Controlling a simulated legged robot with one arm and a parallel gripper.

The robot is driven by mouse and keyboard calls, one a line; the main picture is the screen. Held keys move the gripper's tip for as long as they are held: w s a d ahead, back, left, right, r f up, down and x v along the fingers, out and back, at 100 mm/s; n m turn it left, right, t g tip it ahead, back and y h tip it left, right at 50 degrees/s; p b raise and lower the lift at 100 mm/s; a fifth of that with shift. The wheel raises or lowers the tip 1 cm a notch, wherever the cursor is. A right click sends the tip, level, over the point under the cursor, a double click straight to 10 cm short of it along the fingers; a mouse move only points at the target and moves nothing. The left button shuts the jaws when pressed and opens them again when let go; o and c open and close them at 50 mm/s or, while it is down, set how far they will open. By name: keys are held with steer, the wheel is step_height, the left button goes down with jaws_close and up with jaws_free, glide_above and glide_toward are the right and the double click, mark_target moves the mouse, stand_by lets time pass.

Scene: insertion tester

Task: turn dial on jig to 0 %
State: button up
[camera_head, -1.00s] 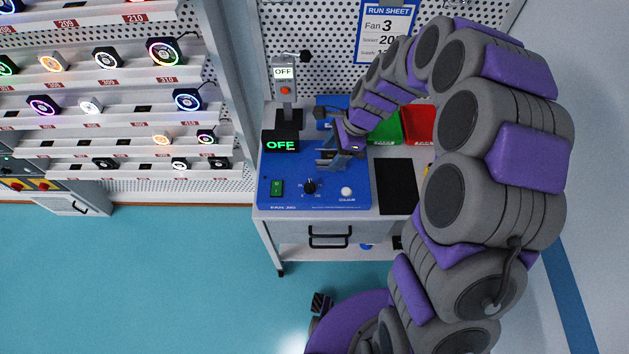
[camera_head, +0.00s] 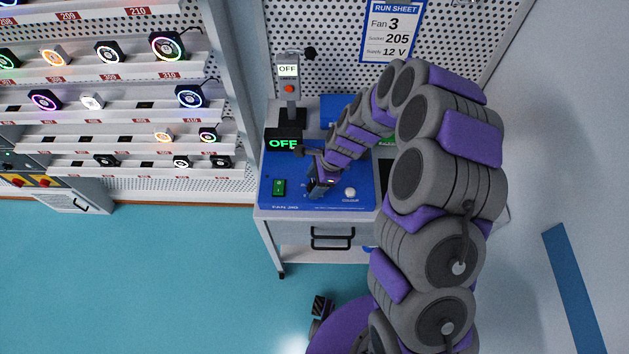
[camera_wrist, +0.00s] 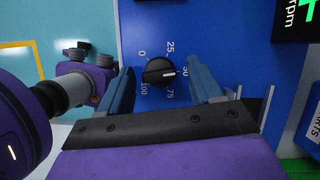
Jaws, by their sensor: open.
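The dial (camera_wrist: 159,72) is a round black knob on the blue jig (camera_wrist: 228,45), seen in the wrist view. Its white pointer line points right, between the 25 and 75 marks. The 0 mark (camera_wrist: 142,53) is printed at its upper left and the 100 mark at its lower left. My gripper (camera_wrist: 160,66) is open, with one blue-grey finger on each side of the dial and visible gaps to it. In the head view my gripper (camera_head: 318,186) is over the front of the jig (camera_head: 267,175) and hides the dial.
A green switch (camera_head: 279,187) is left of my gripper and a white button (camera_head: 350,192) is right of it. A black display (camera_head: 283,141) reads OFF. A tester post (camera_head: 289,90) stands behind. Shelves of fans (camera_head: 110,95) fill the left.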

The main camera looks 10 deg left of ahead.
steer(key=shift+c, duration=0.3)
steer(key=c, duration=1)
